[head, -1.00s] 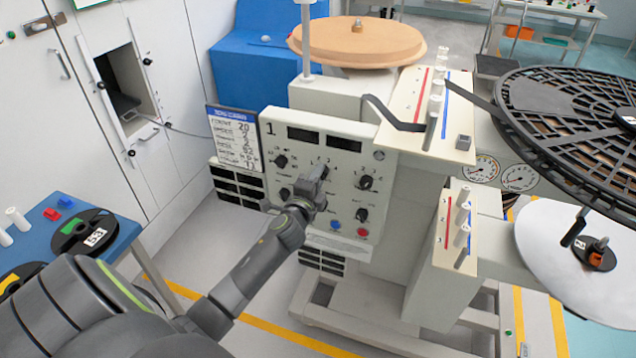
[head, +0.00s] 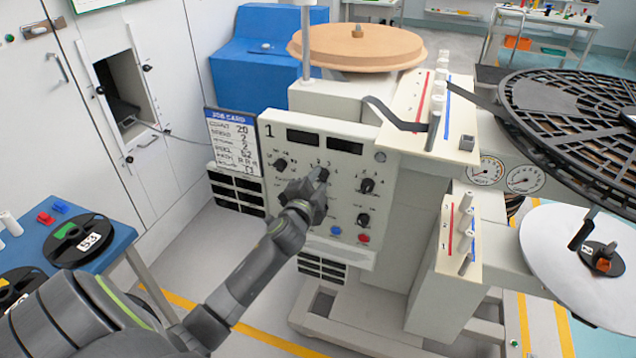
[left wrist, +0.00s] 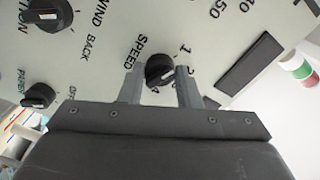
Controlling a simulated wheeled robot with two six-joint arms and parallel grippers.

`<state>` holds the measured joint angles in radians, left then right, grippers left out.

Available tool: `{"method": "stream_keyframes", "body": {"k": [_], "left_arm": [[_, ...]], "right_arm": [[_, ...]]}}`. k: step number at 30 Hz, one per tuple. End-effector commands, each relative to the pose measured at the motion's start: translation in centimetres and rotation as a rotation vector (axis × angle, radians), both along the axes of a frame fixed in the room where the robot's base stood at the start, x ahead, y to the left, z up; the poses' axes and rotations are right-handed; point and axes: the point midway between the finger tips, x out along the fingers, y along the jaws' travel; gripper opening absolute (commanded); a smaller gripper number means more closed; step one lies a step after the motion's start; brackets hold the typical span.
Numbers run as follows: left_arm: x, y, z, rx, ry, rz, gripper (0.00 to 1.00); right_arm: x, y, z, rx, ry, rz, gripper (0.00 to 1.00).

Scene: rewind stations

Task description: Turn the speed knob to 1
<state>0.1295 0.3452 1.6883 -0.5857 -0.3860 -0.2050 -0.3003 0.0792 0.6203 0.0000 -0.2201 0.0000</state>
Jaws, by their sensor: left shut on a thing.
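The control panel (head: 340,215) stands on the front of the grey-white machine marked 1. The black speed knob (left wrist: 159,70) is in the left wrist view, under the word SPEED. The numbers 1 and 2 show to its right and a 4 below it. My left gripper (left wrist: 160,84) has a finger on each side of the knob and is shut on it. I cannot clearly tell which number the knob points to. In the head view my left gripper (head: 316,184) reaches the upper middle of the panel and hides most of the knob. My right gripper is not in view.
Other black knobs (head: 367,186) and blue and red buttons (head: 363,239) lie close by on the panel. A job card (head: 233,142) stands left of the panel. A blue table (head: 107,247) with reels is at the left. A large black reel (head: 560,110) juts out at the right.

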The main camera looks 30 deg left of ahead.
Motion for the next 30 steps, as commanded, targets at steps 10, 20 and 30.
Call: {"method": "stream_keyframes", "body": {"k": [10,20,30], "left_arm": [[0.0,0.0,-0.2,-0.005,0.003,0.001,0.37],[0.0,0.0,-0.1,-0.002,0.001,0.000,0.52],[-2.6,-0.6,-0.2,-0.002,0.002,0.000,0.52]], "right_arm": [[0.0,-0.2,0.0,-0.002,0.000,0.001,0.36],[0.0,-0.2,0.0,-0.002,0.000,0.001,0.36],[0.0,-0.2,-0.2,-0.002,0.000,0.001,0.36]]}}
